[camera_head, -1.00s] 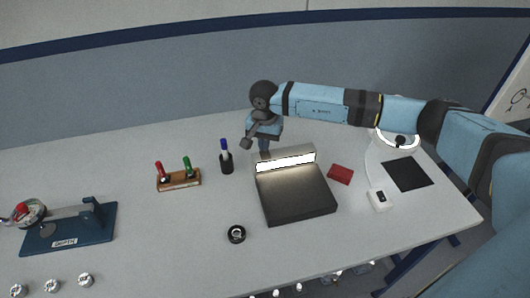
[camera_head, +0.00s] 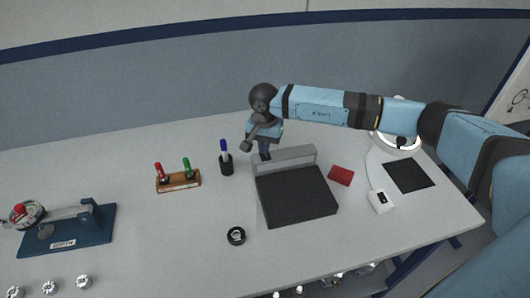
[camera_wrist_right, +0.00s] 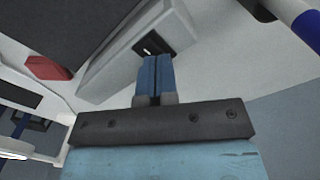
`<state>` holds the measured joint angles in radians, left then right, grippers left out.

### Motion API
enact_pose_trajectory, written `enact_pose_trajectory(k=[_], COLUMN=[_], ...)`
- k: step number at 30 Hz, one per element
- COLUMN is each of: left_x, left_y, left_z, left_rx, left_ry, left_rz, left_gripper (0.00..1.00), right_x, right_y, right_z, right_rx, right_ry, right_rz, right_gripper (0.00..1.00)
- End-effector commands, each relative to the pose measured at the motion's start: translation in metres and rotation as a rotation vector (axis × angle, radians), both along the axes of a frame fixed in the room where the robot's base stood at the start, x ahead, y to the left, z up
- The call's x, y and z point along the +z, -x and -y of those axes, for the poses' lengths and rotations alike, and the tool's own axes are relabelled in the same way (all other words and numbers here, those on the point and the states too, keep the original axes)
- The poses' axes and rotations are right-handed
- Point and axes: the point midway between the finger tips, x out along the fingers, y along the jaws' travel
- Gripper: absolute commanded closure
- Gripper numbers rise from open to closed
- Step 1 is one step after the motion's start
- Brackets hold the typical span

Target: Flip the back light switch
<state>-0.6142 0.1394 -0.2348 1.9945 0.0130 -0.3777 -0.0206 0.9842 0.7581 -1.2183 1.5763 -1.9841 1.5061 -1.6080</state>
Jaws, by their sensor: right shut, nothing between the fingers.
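The black box with a raised grey light bar (camera_head: 284,160) stands at the middle of the table, and its lamp strip is dark. In the right wrist view the back of the light bar (camera_wrist_right: 108,78) carries a small black switch (camera_wrist_right: 152,44) with a pale mark. My right gripper (camera_head: 264,156) is behind the light bar, pointing down. In the right wrist view its blue fingers (camera_wrist_right: 154,62) are shut, with the tips at the switch; whether they touch it I cannot tell. In the head view the switch is hidden behind the bar. My left gripper is not in view.
A black pen cup (camera_head: 227,166) stands close left of my right gripper. A red block (camera_head: 340,175) lies right of the box. A wooden rack (camera_head: 178,181), a tape roll (camera_head: 236,236) and a blue fixture (camera_head: 70,232) are left.

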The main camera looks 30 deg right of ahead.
Motion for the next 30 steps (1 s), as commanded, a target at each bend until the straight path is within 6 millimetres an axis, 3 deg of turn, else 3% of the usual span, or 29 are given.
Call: enact_pose_trajectory(k=[21,30], left_x=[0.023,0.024], left_y=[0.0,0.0], left_z=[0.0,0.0], left_rx=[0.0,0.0], left_ry=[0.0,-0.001], left_rz=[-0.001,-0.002], left_gripper=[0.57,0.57], right_x=[0.061,0.066], right_y=[-0.001,-0.001], right_z=[0.001,0.0], right_rx=[-0.001,-0.001], right_ry=[0.0,-0.001], right_rz=[0.004,0.004], right_gripper=[1.0,1.0])
